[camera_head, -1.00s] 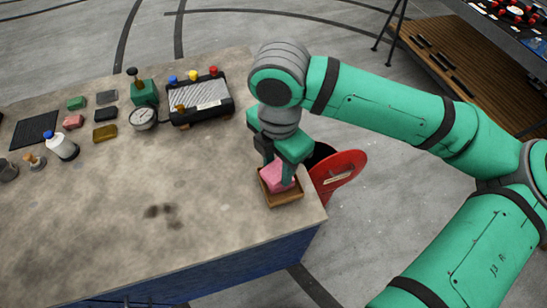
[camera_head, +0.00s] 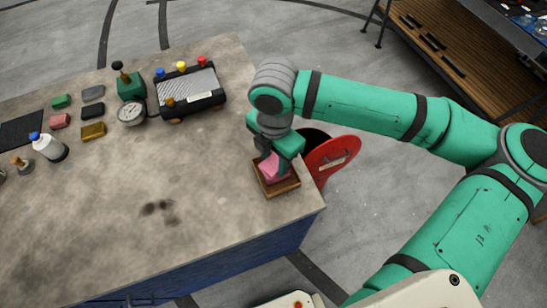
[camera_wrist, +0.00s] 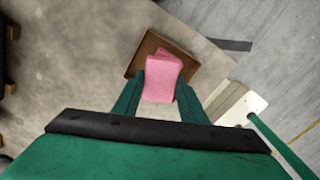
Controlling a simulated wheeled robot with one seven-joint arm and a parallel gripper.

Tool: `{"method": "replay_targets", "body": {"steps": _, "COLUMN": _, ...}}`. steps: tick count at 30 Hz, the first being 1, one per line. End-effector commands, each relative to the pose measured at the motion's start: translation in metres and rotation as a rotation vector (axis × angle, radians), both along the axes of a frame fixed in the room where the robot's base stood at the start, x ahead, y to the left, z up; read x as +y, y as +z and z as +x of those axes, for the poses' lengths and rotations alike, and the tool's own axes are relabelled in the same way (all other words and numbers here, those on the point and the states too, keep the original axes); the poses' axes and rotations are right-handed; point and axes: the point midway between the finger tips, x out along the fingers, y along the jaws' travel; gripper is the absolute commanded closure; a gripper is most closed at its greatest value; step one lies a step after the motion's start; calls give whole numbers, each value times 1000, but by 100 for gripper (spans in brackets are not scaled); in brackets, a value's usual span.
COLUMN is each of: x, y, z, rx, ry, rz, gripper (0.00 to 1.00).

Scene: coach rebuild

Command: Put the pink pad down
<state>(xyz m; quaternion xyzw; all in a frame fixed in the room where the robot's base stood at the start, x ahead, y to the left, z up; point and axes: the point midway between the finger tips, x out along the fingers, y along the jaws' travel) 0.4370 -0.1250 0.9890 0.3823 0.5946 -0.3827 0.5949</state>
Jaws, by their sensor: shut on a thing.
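The pink pad (camera_head: 272,168) is between the fingers of my gripper (camera_head: 277,163), over a small brown wooden tray (camera_head: 286,186) near the table's right corner. In the wrist view the pink pad (camera_wrist: 163,76) sits between both green fingertips (camera_wrist: 160,95), with the tray (camera_wrist: 143,55) behind it. My gripper is shut on the pad. The pad appears inside the tray's outline and low. I cannot tell whether it touches the tray floor.
A red round lid-like thing (camera_head: 330,158) stands just right of the table edge. A black machine with coloured knobs (camera_head: 190,92), a gauge (camera_head: 131,112), a white bottle (camera_head: 49,147) and several small blocks (camera_head: 93,131) lie at the left. The table's middle (camera_head: 180,170) is clear.

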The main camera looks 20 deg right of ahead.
Motion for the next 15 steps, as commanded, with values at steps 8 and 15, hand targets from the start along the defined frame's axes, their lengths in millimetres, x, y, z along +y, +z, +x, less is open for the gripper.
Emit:
{"method": "replay_targets", "body": {"steps": 8, "x": -2, "y": -3, "z": -1, "rx": 0, "ry": -5, "rz": 0, "gripper": 43}}
{"method": "replay_targets", "body": {"steps": 15, "x": -1, "y": -2, "z": 0, "rx": 0, "ry": -3, "rz": 0, "gripper": 43}}
